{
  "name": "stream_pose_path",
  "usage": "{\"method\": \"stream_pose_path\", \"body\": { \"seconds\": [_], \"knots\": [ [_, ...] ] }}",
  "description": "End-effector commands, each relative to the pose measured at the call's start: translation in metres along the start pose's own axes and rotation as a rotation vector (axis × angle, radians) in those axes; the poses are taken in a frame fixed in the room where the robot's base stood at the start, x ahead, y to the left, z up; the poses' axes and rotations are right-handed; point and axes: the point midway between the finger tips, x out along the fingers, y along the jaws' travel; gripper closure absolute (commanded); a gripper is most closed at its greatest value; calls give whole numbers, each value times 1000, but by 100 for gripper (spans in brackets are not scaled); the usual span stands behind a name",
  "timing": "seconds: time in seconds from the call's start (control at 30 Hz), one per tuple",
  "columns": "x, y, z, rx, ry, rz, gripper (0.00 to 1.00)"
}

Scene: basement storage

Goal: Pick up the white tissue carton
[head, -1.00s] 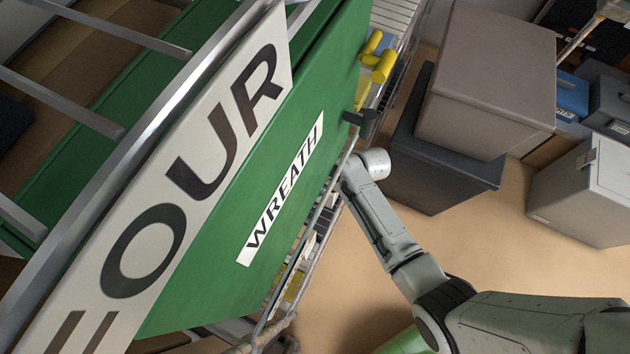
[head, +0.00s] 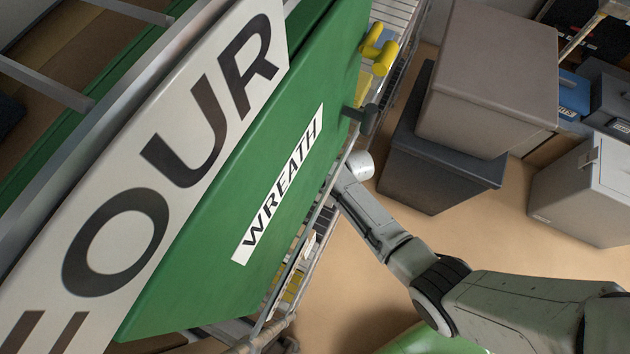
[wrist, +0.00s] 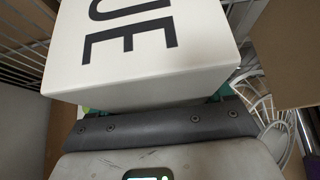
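The white tissue carton (wrist: 150,50) is large in the wrist view, with dark letters "UE" on its upper face. It lies right in front of my gripper's grey palm bar. Small green parts of my gripper (wrist: 155,104) show at the carton's lower edge, but the fingers are mostly hidden behind the carton. I cannot tell whether they touch it or are closed on it. In the head view my arm reaches to the shelf, and its end goes out of sight behind the green "WREATH" box; the carton cannot be made out there.
The green "WREATH" box (head: 215,225) and a white board lettered "OUR" (head: 140,215) block much of the head view. A wire shelf (head: 395,15) is behind. A yellow object (head: 383,58) is near the arm. Stacked grey bins (head: 485,80) stand right; tan floor is free between.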

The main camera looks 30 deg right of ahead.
Motion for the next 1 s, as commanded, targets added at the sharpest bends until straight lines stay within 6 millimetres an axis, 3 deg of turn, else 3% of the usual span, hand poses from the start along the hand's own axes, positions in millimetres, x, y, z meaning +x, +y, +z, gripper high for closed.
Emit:
{"method": "stream_pose_path", "body": {
  "seconds": [0.3,0.67,0.87,1.0],
  "knots": [
    [0,0,0,0,0,0,53],
    [-6,0,-4,-1,0,-1,53],
    [-30,0,-19,0,3,0,53],
    [-60,-12,-16,4,2,-2,53]
  ]
}}
